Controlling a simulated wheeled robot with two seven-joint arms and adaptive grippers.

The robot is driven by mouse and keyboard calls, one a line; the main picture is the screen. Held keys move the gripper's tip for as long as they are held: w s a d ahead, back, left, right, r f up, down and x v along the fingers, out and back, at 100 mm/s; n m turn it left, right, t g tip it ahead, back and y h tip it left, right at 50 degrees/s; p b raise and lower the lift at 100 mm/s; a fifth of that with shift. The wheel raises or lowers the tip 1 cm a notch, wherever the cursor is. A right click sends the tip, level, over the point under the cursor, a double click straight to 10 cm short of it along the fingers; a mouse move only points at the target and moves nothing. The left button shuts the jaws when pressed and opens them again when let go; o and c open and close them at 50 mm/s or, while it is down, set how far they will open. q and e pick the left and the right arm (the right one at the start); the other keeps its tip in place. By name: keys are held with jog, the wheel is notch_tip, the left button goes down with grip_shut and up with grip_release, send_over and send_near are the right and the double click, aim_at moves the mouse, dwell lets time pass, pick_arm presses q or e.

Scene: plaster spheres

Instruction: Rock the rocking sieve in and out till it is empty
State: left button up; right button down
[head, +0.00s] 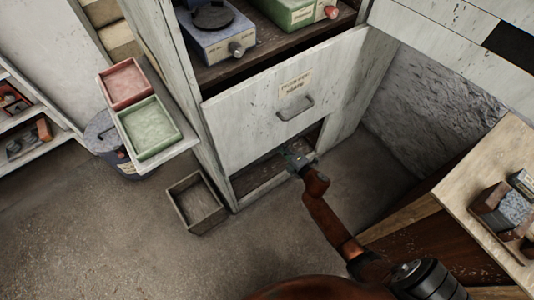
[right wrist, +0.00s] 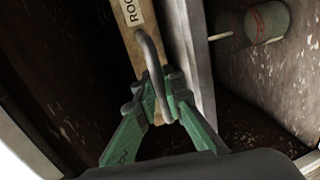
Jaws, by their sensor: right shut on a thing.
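In the right wrist view, a pale wooden front (right wrist: 133,45) with a label starting "ROC" carries a grey loop handle (right wrist: 152,60); it appears to be the rocking sieve. My right gripper (right wrist: 163,98), with green fingers, is shut on the lower part of this handle. In the head view, my right gripper (head: 298,159) is at the low opening of the white cabinet, below a white panel. That panel hides the sieve there, and the sieve's contents are out of sight in both views. My left gripper is not in view.
The white panel (head: 250,118) has its own handle (head: 296,108) just above my right gripper. A red tray (head: 127,84) and green tray (head: 152,128) sit on a side shelf. A wooden bin (head: 197,203) stands on the floor. A wooden bench (head: 490,165) is at right.

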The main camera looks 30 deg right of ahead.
jog(key=shift+w, duration=0.2)
jog(key=shift+r, duration=0.1)
jog(key=c, duration=2)
grip_release()
jog(key=shift+c, duration=0.2)
jog(key=v, duration=1.2)
